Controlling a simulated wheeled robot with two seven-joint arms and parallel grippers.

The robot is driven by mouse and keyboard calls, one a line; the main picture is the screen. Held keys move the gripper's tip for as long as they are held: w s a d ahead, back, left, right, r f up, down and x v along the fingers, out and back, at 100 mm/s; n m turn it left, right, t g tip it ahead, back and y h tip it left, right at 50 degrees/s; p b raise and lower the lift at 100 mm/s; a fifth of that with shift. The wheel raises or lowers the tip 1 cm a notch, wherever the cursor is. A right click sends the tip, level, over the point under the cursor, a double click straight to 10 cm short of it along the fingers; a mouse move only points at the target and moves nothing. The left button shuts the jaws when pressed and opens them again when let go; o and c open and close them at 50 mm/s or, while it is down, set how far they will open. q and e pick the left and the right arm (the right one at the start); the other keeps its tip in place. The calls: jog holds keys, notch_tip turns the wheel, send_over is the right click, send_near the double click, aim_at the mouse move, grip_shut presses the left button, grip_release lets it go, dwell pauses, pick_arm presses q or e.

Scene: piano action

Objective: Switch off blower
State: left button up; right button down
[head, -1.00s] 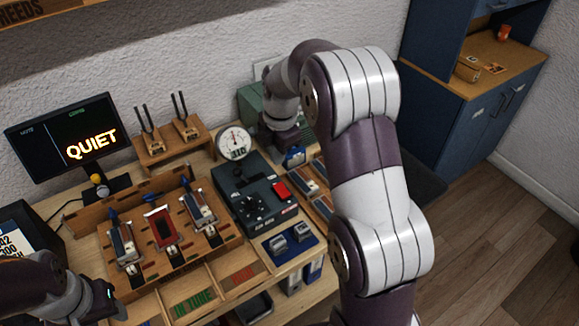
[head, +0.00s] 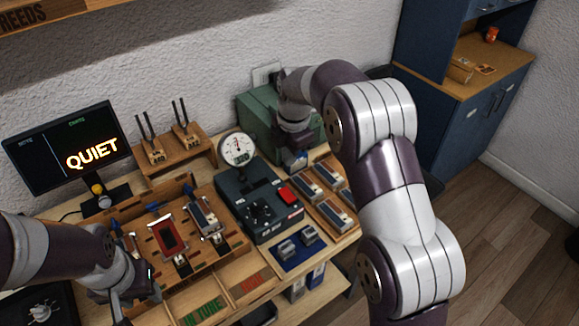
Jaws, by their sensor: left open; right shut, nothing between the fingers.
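A green box (head: 256,118), possibly the blower, stands at the back of the bench against the wall, partly hidden by my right arm. My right gripper (head: 297,160) is shut and empty, pointing down at the box's front right; its tips are small and partly hidden, so contact is unclear. A dark control box (head: 262,217) with a black knob and a red switch (head: 288,195) sits in front, with a round white gauge (head: 237,148) above it. My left gripper (head: 128,303) is open at the lower left, by the wooden tray's front left corner.
A monitor (head: 68,142) reads "QUIET". The wooden tray (head: 232,268) holds several reeds and has an "IN TUNE" compartment. A blue mat (head: 290,258) bears two grey blocks. Several reed blocks (head: 333,214) lie right of the control box. A tuning fork stand (head: 180,150) is behind.

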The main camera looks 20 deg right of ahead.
aim_at(285, 190)
jog(key=f+p, duration=0.1)
jog(key=f, duration=0.2)
jog(key=w+f+p, duration=0.1)
jog(key=f, duration=0.3)
jog(key=f+p, duration=0.1)
jog(key=f, duration=0.3)
jog(key=shift+w+a, duration=0.15)
jog(key=shift+a, duration=0.1)
jog(key=shift+f, duration=0.5)
